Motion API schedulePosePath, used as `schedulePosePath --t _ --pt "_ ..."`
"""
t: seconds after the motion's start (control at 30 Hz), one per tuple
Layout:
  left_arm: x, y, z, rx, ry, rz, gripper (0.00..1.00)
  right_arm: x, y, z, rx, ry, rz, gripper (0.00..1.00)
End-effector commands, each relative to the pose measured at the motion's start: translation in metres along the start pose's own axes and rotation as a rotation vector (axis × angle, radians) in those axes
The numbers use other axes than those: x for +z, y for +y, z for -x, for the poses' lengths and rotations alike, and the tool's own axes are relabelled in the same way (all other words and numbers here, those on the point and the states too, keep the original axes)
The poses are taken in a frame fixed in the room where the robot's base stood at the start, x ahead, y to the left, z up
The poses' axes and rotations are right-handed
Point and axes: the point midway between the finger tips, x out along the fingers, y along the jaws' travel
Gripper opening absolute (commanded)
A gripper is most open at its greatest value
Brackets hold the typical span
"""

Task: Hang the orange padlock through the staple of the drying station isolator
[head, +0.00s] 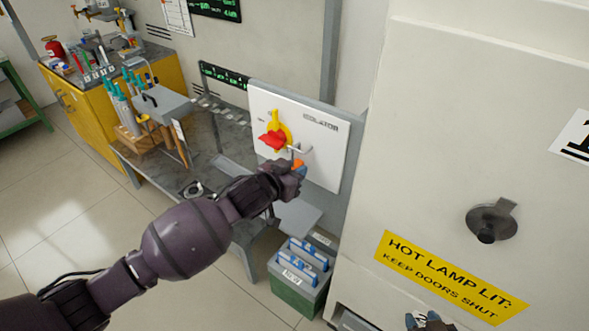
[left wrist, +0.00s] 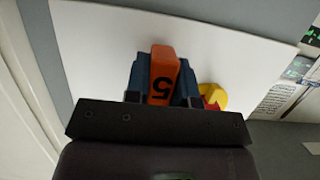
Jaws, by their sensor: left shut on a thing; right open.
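The isolator is a white panel (head: 325,165) with a red handle (head: 272,139) on a yellow plate (head: 280,121). A small grey bent piece (head: 301,150), seemingly the staple, sticks out below and right of the handle. My left gripper (head: 293,173) is shut on the orange padlock (head: 298,163), just below that piece. In the left wrist view the padlock (left wrist: 163,75), marked 5, sits between the blue fingers, in front of the panel. Its shackle is hidden there, and I cannot tell whether it passes through the staple. My right gripper (head: 430,321) is open, partly visible at the bottom edge.
A large white cabinet (head: 440,130) with a dark knob (head: 490,222) and a yellow warning label (head: 445,278) stands close at right. A grey-green crate (head: 299,285) is below the isolator. A bench (head: 205,150) with tools is at left. The floor at left is clear.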

Motion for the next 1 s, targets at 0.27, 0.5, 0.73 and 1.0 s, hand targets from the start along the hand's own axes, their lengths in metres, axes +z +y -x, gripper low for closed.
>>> schedulePosePath --t 0.27,0.5,0.73,1.0 --pt "0.001 0.000 0.000 0.000 0.001 0.000 0.02 0.000 0.000 -0.001 0.000 0.000 0.001 0.43" --pt "0.001 0.000 0.000 0.000 0.001 0.000 0.51 0.001 0.000 -0.001 0.000 -0.002 0.001 0.43" --pt "0.001 0.000 0.000 0.000 -0.001 0.000 0.53 0.002 0.000 -0.001 0.000 -0.004 0.001 0.43" --pt "0.002 0.000 0.013 -0.001 -0.002 0.002 0.53 0.002 0.000 -0.002 0.000 -0.003 0.001 0.43"
